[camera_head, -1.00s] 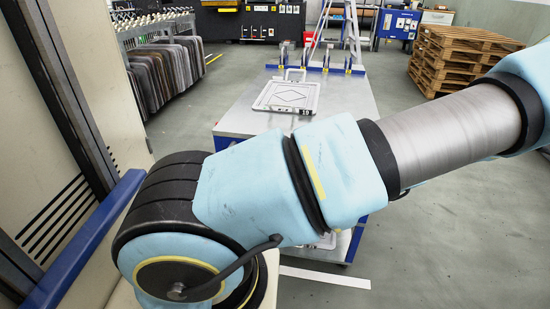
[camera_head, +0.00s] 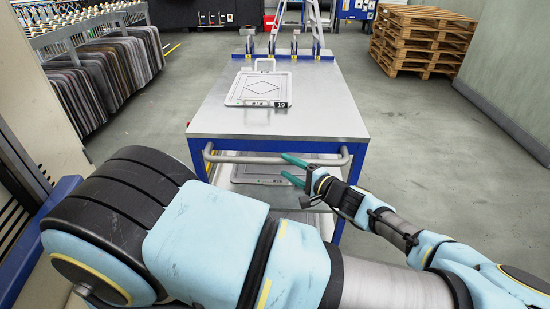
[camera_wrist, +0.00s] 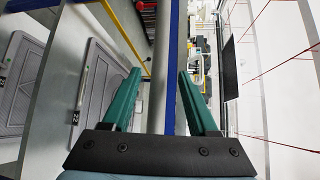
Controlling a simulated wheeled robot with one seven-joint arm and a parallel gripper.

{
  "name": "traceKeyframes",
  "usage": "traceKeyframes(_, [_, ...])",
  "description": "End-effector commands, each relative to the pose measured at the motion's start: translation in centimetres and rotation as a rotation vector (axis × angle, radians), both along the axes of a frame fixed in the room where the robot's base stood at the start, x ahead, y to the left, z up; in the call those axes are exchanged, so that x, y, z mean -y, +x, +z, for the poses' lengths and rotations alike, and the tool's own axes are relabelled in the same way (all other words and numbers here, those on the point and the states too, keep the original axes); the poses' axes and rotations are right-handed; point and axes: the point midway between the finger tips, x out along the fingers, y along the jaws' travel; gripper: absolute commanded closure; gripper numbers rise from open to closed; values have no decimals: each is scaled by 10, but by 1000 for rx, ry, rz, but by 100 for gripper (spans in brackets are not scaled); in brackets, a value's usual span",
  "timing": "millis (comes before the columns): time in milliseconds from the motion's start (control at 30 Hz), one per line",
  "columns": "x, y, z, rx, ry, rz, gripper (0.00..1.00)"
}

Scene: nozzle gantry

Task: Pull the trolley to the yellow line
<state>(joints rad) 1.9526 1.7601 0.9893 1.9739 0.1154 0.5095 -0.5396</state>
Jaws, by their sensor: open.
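The trolley (camera_head: 225,122) has a bare metal top and a blue frame, and stands ahead of me in the head view. Its grey handle bar (camera_head: 235,158) runs across its near end. My gripper (camera_head: 284,166) is open at the right half of the handle, its teal fingers pointing left. In the wrist view the bar (camera_wrist: 160,50) passes between the two open fingers of my gripper (camera_wrist: 159,73). I cannot tell whether either finger touches it. A short yellow floor mark (camera_head: 172,49) shows far left; I cannot tell whether it is the yellow line.
A framed plate (camera_head: 240,99) labelled 19 lies on the trolley top, with blue-based fixtures (camera_head: 325,55) behind it. A rack of grey panels (camera_head: 100,75) stands left. Wooden pallets (camera_head: 420,40) are stacked at the back right. Floor (camera_head: 430,150) right of the trolley is clear.

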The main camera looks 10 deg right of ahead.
Motion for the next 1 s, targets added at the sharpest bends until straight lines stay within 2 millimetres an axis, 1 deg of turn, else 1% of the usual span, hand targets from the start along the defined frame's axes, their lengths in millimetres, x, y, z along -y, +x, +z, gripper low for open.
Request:
traceKeyframes(33, [-7, 9, 2, 1, 2, 3, 40])
traceKeyframes(100, [-14, 19, 0, 1, 2, 3, 40])
traceKeyframes(300, [-28, 39, -5, -1, 1, 1, 40])
traceKeyframes(467, [-32, 45, -7, -1, 0, 1, 40])
traceKeyframes(700, [-32, 46, -8, -2, -1, 0, 40])
traceKeyframes(733, [-32, 46, -8, -2, -1, 0, 42])
traceKeyframes(767, [-32, 46, -8, -2, -1, 0, 45])
traceKeyframes(1000, [-32, 46, -8, -2, -1, 0, 72])
